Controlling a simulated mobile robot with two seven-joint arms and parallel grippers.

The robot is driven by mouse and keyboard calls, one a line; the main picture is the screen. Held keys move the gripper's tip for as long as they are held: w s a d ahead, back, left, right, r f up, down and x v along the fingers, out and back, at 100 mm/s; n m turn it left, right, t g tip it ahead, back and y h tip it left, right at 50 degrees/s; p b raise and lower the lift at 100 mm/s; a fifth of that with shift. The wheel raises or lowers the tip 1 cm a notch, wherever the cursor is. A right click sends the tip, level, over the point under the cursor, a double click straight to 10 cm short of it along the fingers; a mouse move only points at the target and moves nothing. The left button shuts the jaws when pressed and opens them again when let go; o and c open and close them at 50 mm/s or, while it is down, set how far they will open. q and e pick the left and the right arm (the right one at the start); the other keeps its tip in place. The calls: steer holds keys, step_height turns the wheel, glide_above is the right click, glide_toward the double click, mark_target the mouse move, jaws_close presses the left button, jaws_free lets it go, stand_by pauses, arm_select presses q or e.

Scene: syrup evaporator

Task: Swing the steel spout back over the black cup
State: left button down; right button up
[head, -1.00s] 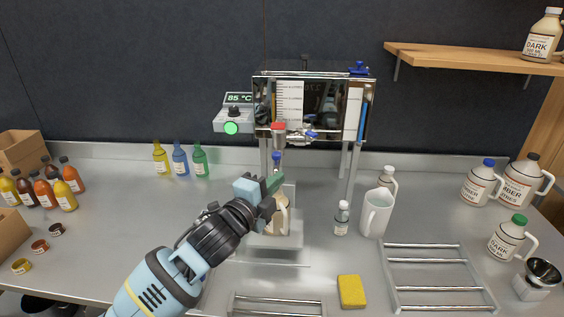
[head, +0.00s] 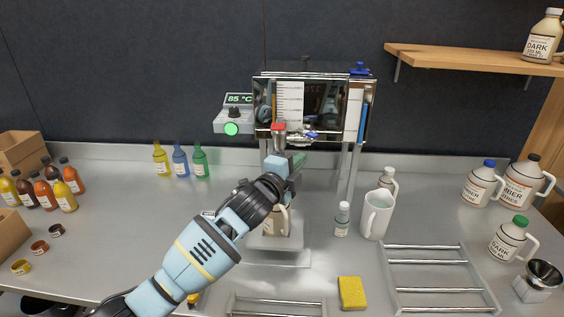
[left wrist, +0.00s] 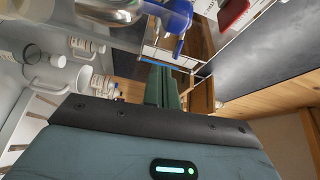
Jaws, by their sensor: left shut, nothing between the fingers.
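My left gripper (head: 298,162) is shut and empty, its green fingers just below the front fittings of the steel tank (head: 325,105). In the left wrist view the shut fingers (left wrist: 162,88) point toward the tank and wall, with a blue handle (left wrist: 179,24) above them. Steel fittings with a blue lever (head: 312,135) and a red cap (head: 278,128) sit at the tank's lower front. I cannot tell the spout clearly from these fittings. A cream jug (head: 281,221) stands below, partly behind my arm. I cannot make out a black cup. My right gripper is not in view.
A white mug (head: 376,217) and a small bottle (head: 341,220) stand right of the jug. A yellow sponge (head: 352,293) and a wire rack (head: 437,282) lie in front. A temperature box (head: 233,122) is left of the tank. The counter's left middle is clear.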

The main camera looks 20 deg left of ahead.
arm_select(q)
steer(key=a, duration=0.4)
steer(key=shift+s+f+p, duration=0.15)
steer(key=shift+s+p, duration=0.1)
steer(key=shift+p, duration=0.05)
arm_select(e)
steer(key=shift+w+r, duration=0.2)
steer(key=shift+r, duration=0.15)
arm_select(q)
steer(key=shift+s+a, duration=0.1)
steer(key=shift+a+m+h, duration=0.3)
steer(key=shift+h, duration=0.2)
steer(key=shift+p, duration=0.3)
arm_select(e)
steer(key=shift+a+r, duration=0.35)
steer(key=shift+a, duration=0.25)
